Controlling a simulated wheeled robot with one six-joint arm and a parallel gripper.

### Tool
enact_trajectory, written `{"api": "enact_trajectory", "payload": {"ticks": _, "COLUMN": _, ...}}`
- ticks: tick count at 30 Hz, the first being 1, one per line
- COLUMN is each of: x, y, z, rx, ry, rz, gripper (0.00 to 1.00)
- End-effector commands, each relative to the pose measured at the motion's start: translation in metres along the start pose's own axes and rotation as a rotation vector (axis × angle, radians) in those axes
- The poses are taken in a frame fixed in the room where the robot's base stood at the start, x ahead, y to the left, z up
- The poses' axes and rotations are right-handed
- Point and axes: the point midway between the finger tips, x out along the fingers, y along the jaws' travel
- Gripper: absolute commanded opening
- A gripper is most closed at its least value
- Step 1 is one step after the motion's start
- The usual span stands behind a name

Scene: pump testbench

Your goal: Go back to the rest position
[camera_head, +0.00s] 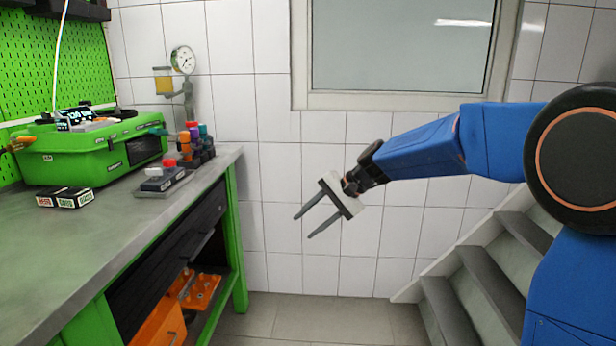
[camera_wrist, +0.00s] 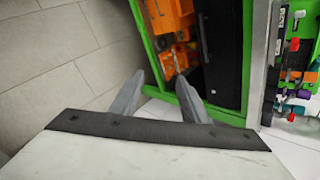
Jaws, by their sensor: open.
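My gripper (camera_head: 303,227) hangs in free air in front of the white tiled wall, right of the workbench. Its two dark grey fingers are spread apart with nothing between them. They point down and to the left in the head view. In the wrist view the gripper (camera_wrist: 158,78) shows both fingertips apart and empty, with the bench's shelf and floor beyond. My blue arm reaches in from the right side of the head view.
A green workbench (camera_head: 215,190) stands at left, bearing a green pump case (camera_head: 75,155) and several small coloured items. Orange parts (camera_head: 200,290) lie on its lower shelf. Grey stairs (camera_head: 480,280) rise at lower right. The floor between bench and stairs is clear.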

Motion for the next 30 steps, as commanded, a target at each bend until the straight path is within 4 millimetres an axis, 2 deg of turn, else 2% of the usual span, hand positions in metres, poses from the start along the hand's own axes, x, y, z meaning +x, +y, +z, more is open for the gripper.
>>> {"api": "enact_trajectory", "payload": {"ticks": 1, "x": -0.014, "y": 0.012, "z": 0.009, "rx": -0.026, "ry": 0.021, "rz": 0.014, "gripper": 0.41}}
{"api": "enact_trajectory", "payload": {"ticks": 3, "x": -0.03, "y": 0.029, "z": 0.019, "rx": -0.064, "ry": 0.049, "rz": 0.04, "gripper": 0.41}}
{"api": "enact_trajectory", "payload": {"ticks": 15, "x": -0.104, "y": 0.134, "z": 0.079, "rx": -0.273, "ry": 0.196, "rz": 0.199, "gripper": 0.41}}
{"api": "enact_trajectory", "payload": {"ticks": 21, "x": -0.132, "y": 0.191, "z": 0.106, "rx": -0.371, "ry": 0.266, "rz": 0.289, "gripper": 0.41}}
{"api": "enact_trajectory", "payload": {"ticks": 30, "x": -0.163, "y": 0.279, "z": 0.145, "rx": -0.509, "ry": 0.363, "rz": 0.437, "gripper": 0.41}}
